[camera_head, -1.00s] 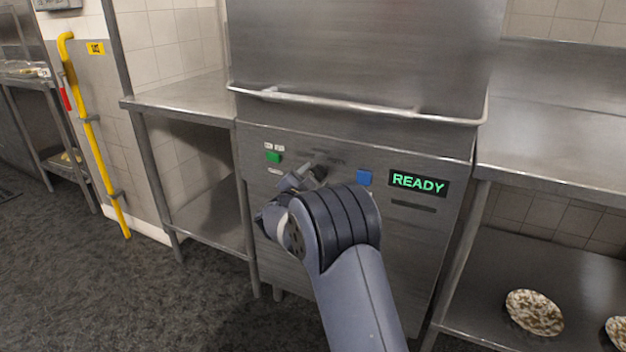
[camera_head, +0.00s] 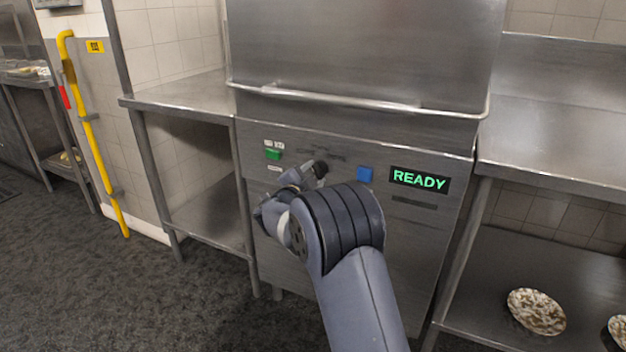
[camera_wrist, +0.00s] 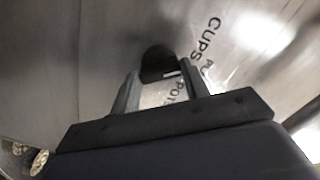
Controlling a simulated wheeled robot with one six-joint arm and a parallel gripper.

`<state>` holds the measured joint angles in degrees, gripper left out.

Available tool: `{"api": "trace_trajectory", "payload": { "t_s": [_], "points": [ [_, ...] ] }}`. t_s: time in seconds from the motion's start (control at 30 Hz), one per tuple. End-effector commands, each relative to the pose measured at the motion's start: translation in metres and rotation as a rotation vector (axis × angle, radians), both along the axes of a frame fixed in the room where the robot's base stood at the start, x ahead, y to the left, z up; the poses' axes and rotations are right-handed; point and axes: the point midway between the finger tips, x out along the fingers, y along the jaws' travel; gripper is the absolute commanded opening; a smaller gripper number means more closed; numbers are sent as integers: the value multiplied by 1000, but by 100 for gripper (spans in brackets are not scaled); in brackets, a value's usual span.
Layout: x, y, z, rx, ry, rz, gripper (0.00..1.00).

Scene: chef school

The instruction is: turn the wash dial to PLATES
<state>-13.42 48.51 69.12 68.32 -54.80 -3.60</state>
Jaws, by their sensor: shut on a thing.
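The wash dial is a black knob (camera_wrist: 158,62) on the dishwasher's steel front panel. It also shows in the head view (camera_head: 320,168), just past my gripper (camera_head: 311,177). In the wrist view my gripper (camera_wrist: 160,80) has one finger on each side of the dial and is shut on it. A pale mark on the dial points to the right in that view. The printed word CUPS (camera_wrist: 209,39) reads clearly beside the dial. Another label starting with P and the word POTS are partly hidden by the right finger. I cannot read PLATES in full.
A green button (camera_head: 272,154) is left of the dial and a blue button (camera_head: 365,174) right of it. A display (camera_head: 419,180) reads READY. The hood's handle bar (camera_head: 350,103) runs above. Steel tables flank the machine; a dirty plate (camera_head: 536,311) lies on the right lower shelf.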

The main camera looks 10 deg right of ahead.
Motion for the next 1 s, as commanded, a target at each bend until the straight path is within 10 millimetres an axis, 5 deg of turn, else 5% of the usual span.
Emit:
{"api": "trace_trajectory", "payload": {
  "t_s": [0.5, 1.0],
  "points": [
    [0, 0, -3, 361, -261, -1, 21],
    [0, 0, -1, 531, -384, -2, 21]
  ]
}}
